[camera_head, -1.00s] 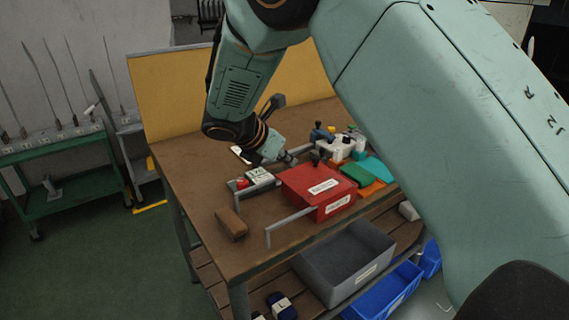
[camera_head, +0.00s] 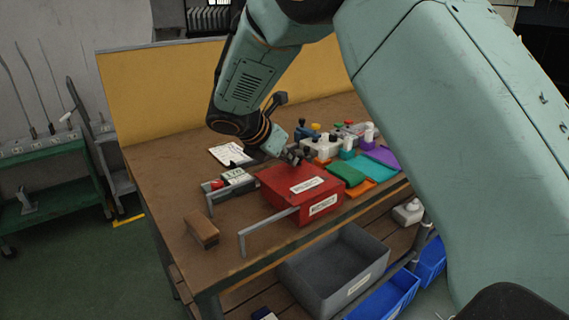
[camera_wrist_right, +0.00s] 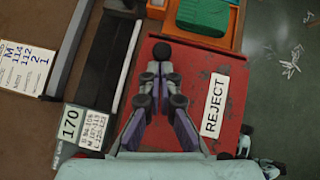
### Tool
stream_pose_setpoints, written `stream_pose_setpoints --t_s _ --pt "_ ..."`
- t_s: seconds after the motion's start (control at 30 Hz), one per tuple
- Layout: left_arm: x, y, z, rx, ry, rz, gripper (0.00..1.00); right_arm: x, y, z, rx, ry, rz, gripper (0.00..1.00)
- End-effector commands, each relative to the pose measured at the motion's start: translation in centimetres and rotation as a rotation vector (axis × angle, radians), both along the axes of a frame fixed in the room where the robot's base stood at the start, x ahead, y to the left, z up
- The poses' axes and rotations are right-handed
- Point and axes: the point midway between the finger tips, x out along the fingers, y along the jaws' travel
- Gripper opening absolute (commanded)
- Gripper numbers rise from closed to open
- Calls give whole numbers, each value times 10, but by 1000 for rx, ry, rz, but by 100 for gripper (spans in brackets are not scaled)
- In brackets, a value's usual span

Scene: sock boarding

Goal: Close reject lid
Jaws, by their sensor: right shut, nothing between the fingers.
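The red reject box (camera_head: 306,205) stands near the front edge of the brown table. Its red lid (camera_head: 290,181) lies flat over the top, with a white label on it. In the right wrist view the lid (camera_wrist_right: 202,72) fills the middle, with the REJECT label to the right. My right gripper (camera_head: 297,155) is at the far edge of the lid, fingers shut and empty. In the wrist view the gripper (camera_wrist_right: 160,78) is over the lid; I cannot tell whether it touches. A dark round knob (camera_wrist_right: 162,50) shows just beyond the fingertips. My left gripper is out of view.
Green (camera_head: 347,174) and teal (camera_head: 363,167) pieces and small bottles stand right of the box. A grey bracket (camera_head: 268,222) and brown block (camera_head: 202,231) are at the left front. A grey bin (camera_head: 330,290) is below. A yellow panel (camera_head: 150,90) stands behind.

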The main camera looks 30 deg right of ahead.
Motion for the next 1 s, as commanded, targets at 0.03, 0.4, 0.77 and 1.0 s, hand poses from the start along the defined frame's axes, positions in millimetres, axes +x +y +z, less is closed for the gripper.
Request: stream_pose_setpoints --t_s 0.03,0.4,0.77,1.0 --pt "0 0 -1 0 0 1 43 0 0 0 0 -2 1 0" --pt "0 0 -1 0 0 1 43 -1 1 1 -1 -1 1 0" --pt "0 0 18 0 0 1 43 1 -22 3 1 0 -1 0" --pt "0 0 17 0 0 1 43 2 -25 0 0 1 0 0"
